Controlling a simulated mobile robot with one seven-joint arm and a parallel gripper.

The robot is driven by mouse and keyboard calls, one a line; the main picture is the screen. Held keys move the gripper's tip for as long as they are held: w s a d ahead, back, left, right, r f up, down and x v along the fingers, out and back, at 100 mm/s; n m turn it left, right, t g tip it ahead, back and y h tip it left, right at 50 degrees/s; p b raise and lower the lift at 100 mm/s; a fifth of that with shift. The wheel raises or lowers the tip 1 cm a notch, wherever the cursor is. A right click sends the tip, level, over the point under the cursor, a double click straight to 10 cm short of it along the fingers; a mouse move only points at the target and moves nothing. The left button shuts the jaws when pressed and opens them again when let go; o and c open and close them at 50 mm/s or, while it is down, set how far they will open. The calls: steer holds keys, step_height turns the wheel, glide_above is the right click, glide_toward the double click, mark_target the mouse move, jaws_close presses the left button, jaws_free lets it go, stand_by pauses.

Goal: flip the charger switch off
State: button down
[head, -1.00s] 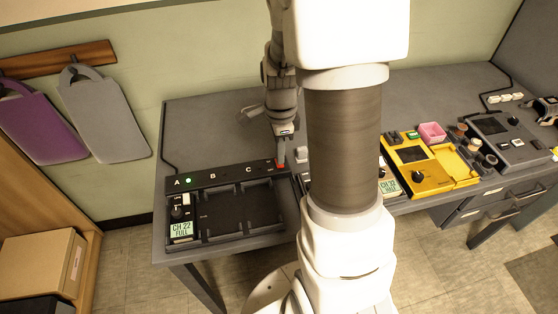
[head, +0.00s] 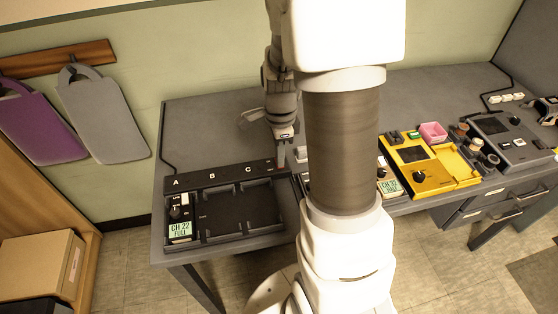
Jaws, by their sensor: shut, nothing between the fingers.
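The black charger (head: 228,178) sits on the left end of the grey desk, its back strip lettered A, B and C. No light shows on the strip. A radio (head: 180,212) with a lit screen reading "CH 22 FULL" stands in the left bay; the other bays look empty. My gripper (head: 281,158) points down at the right end of the strip, where the switch is, and is shut with nothing in it. The gripper hides most of the switch, and I cannot tell whether they touch. No red glow shows there.
My own arm column blocks the middle of the desk. To its right are another radio (head: 387,178), a yellow unit (head: 432,182), a pink box (head: 433,131) and a dark grey console (head: 505,140).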

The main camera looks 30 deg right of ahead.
step_height(320, 180, up, 7)
steer(key=p, duration=0.6)
stand_by(0.7)
steer(key=s+a+r+n+t+p, duration=0.1)
steer(key=s+a+r+n+t, duration=0.1)
steer(key=r+n, duration=0.5)
steer(key=s+a+r+n+t+p, duration=0.1)
steer(key=s+a+r+n, duration=0.4)
steer(key=s+r+n, duration=0.1)
steer(key=s+a+r+n+t+p, duration=0.1)
steer(key=s+a+r+n, duration=0.3)
steer(key=r+n, duration=0.4)
step_height(320, 180, up, 2)
steer(key=shift+s+a+t+p, duration=0.3)
steer(key=shift+s+t, duration=0.1)
steer(key=shift+t, duration=0.4)
